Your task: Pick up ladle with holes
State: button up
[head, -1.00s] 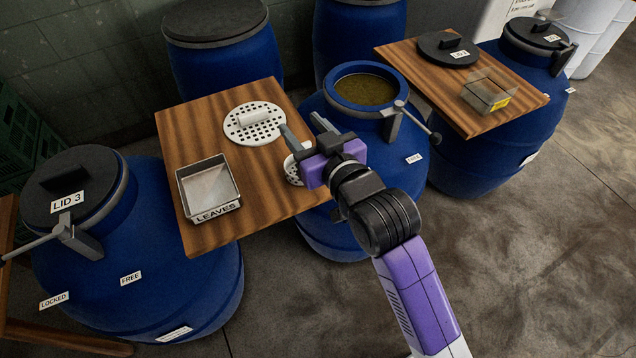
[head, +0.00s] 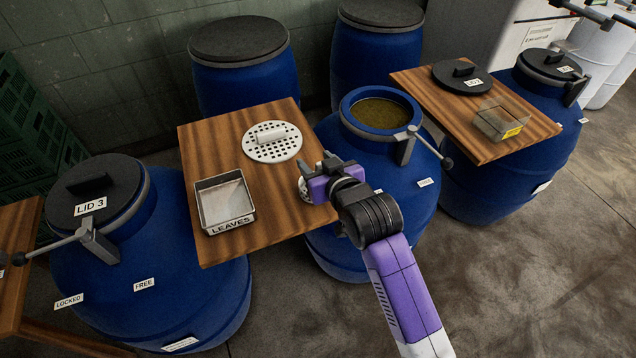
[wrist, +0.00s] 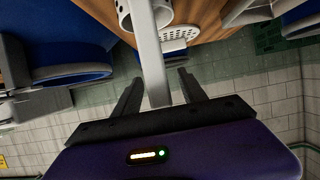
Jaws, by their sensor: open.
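The ladle (head: 304,189) is a pale round piece at the right edge of the wooden board, mostly hidden behind my gripper in the head view. In the wrist view a long pale handle (wrist: 148,50) runs down between my fingers, with a round cup-like part (wrist: 138,14) beside its upper end. My gripper (head: 325,162) is open over the board's right edge. The wrist view also shows my gripper (wrist: 160,76) with a finger on each side of the handle and gaps between.
A white perforated disc with a grip (head: 250,150) and a metal tray marked LEAVES (head: 225,222) lie on the wooden board (head: 205,145). An open blue barrel (head: 350,130) of brownish contents stands close right of my gripper, with a clamp lever (head: 430,145) on its rim.

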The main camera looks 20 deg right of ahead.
jog(key=shift+w+f, duration=0.15)
jog(key=shift+w, duration=0.2)
grip_shut()
